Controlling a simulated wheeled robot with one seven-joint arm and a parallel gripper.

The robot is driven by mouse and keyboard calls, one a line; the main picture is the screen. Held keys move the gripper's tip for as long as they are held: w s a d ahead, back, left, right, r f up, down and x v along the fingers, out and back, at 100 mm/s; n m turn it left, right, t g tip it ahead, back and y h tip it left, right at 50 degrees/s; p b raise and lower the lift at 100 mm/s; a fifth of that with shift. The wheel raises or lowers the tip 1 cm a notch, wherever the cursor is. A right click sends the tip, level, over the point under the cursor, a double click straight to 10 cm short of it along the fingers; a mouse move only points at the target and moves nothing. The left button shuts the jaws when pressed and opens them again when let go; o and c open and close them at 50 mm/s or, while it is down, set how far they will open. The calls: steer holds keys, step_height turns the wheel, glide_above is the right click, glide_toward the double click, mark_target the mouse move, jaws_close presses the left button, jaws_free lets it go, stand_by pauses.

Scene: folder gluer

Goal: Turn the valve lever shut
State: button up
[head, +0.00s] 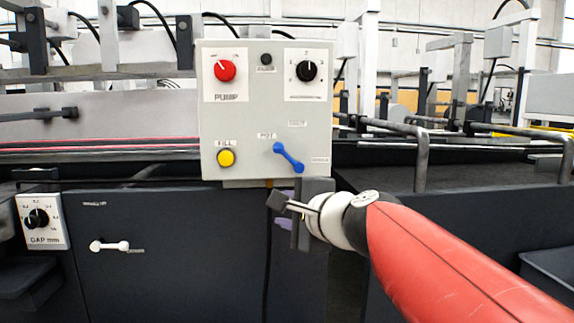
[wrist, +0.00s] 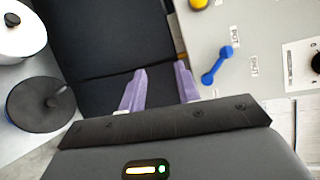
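The blue valve lever (head: 289,158) is on the lower right of a light grey control box. It slants from upper left to lower right, with small labels around it, too small to read surely. In the wrist view the lever (wrist: 217,65) is right of my fingers and apart from them. My gripper (head: 283,222) is below the box, in front of the dark machine side; part of it is hidden by its own body. In the wrist view its two purple fingers (wrist: 160,75) stand apart with nothing between them.
The box (head: 246,108) also bears a red pump knob (head: 225,71), a black knob (head: 307,71) and a yellow fill button (head: 226,158). A white lever (head: 109,246) and a gap dial (head: 38,218) are at lower left. A bent rail (head: 421,160) stands right of the box.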

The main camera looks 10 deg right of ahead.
mark_target(286, 155)
steer(key=w+d+r+m+t+h, duration=0.25)
steer(key=w+d+r+m, duration=0.35)
steer(key=m, duration=0.3)
steer(key=shift+t+y, duration=0.35)
steer(key=shift+t, duration=0.1)
steer(key=w+a, duration=0.1)
steer(key=w, duration=0.1)
steer(key=w+a, duration=0.1)
steer(key=w, duration=0.2)
steer(key=w+a, duration=0.1)
steer(key=w, duration=0.1)
steer(key=shift+w+r, duration=0.35)
steer(key=shift+w, duration=0.05)
steer(key=shift+c, duration=0.2)
jaws_close()
